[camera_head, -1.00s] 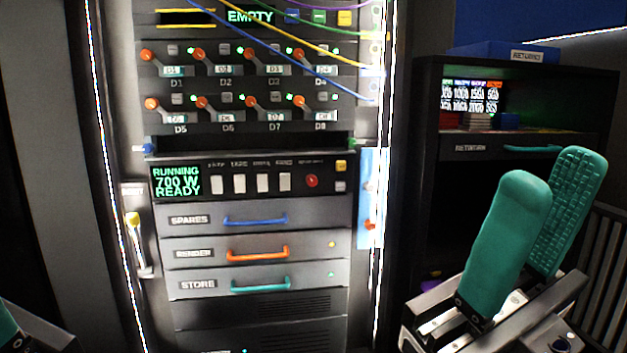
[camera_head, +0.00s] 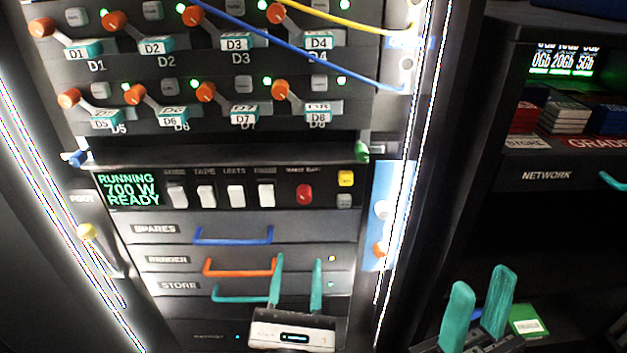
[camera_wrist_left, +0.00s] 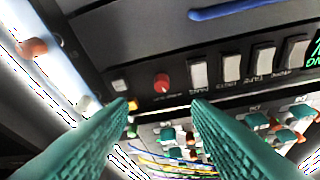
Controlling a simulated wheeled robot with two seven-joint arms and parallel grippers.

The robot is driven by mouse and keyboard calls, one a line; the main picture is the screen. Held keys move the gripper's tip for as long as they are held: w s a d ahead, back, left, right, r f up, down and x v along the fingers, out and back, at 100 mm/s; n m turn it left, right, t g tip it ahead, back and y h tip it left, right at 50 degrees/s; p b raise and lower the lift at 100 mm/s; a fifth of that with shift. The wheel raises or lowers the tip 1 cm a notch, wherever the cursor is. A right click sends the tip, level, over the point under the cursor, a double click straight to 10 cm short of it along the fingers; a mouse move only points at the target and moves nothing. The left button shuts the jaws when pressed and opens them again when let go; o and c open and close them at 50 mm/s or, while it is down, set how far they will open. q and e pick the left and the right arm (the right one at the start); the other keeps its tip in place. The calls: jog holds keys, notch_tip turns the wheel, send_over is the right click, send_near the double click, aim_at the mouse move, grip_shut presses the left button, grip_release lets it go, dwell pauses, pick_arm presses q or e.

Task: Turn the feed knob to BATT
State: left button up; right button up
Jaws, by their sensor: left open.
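The red round knob (camera_head: 304,193), which looks like the feed knob, is on the dark power panel (camera_head: 330,170), right of a row of white switches. The small print above it is too blurred to read, so I cannot tell its setting. My left gripper (camera_head: 298,262) is open and empty in front of the drawers, below the knob in the head view. In the left wrist view, the knob (camera_wrist_left: 162,84) appears between and beyond the open fingertips, apart from them. My right gripper (camera_head: 482,279) is open and empty at the lower right.
The display (camera_head: 128,190) reads RUNNING 700 W READY. White switches (camera_head: 236,195) are left of the knob, a yellow button (camera_head: 346,178) right. Below are drawers with blue (camera_head: 234,238), orange (camera_head: 238,270) and teal handles. Orange-tipped levers and cables (camera_head: 300,45) lie above. A shelf unit (camera_head: 560,180) stands right.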

aim_at(304, 201)
pick_arm(q)
jog(key=x, duration=1.1)
jog(key=shift+w+r, duration=0.15)
jog(key=shift+r, duration=0.15)
jog(key=shift+c, duration=0.5)
grip_shut()
